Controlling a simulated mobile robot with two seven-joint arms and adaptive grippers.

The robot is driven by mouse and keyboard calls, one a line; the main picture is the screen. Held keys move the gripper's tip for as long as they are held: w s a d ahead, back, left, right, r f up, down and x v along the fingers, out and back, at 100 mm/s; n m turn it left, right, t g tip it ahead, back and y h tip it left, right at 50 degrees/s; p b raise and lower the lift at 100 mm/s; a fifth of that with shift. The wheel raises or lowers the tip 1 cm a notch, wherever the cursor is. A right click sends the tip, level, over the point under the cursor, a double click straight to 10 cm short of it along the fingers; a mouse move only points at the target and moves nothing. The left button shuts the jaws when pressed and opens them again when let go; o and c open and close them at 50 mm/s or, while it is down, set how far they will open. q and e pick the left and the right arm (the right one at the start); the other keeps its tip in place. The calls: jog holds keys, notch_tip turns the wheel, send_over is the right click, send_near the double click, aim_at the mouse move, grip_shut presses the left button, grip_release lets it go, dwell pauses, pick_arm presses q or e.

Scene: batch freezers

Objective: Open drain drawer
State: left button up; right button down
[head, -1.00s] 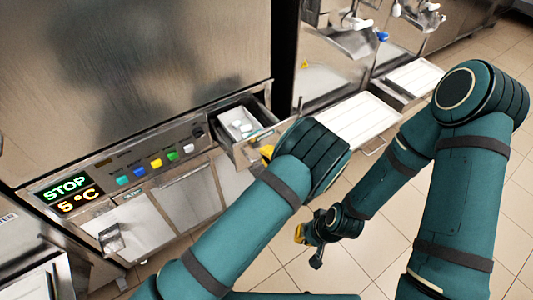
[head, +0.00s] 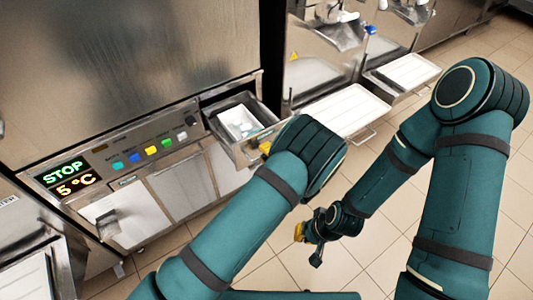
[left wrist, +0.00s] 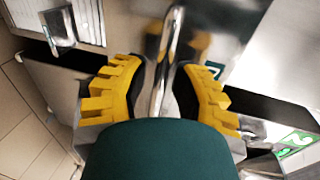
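My left gripper (head: 266,148) is at the drawer's front, mostly hidden behind my left forearm in the head view.
The control panel shows STOP and 5 °C (head: 67,178) with coloured buttons (head: 150,151). Steel doors (head: 180,188) are below it. Neighbouring machines have trays pulled out (head: 345,108) to the right. Tiled floor (head: 270,280) is clear in front.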

pick_arm(q)
jog(key=shift+o, duration=0.4)
jog(key=shift+r, duration=0.3)
notch_tip(320, 180, up, 10)
jog(key=shift+f, duration=0.25)
jog(key=shift+f, duration=0.1)
